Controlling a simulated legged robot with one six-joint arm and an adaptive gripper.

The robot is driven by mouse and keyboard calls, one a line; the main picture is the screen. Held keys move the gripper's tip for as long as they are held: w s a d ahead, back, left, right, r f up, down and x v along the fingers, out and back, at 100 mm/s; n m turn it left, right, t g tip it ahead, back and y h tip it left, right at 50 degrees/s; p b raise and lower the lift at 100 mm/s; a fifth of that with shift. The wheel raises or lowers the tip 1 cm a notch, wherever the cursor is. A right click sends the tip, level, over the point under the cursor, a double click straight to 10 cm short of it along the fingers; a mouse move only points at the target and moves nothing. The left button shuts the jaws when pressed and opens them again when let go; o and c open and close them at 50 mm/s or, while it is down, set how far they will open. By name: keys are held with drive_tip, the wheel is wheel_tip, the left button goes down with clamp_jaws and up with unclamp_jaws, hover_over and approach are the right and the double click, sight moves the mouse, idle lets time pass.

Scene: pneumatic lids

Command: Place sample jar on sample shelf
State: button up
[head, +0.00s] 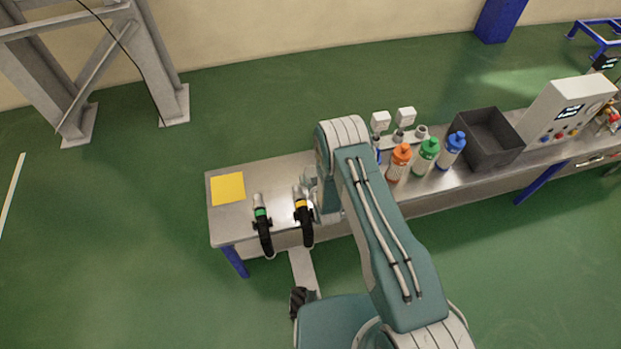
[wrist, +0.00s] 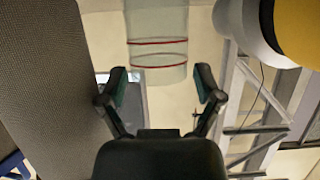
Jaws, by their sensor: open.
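In the wrist view my gripper (wrist: 161,84) is open, with a finger on each side and a clear gap between them. A clear cylinder with two red rings (wrist: 158,55) lies ahead of it, its near end between the fingertips in the picture and apart from both. It may be the sample jar, but I cannot tell for sure. Its other end is cut off by the frame's top edge. In the head view my arm hides most of the gripper and the cylinder does not show. I cannot make out a sample shelf with certainty.
The metal bench (head: 235,222) carries a yellow square (head: 228,188), two black-handled tools (head: 262,225) (head: 304,222), orange (head: 398,163), green (head: 426,156) and blue (head: 451,150) bottles, a dark bin (head: 487,140) and a control box (head: 562,115). In the wrist view a grey panel (wrist: 45,80) fills the left.

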drive_tip(key=shift+x, duration=0.85)
drive_tip(key=c, duration=1)
drive_tip(key=shift+r, duration=0.1)
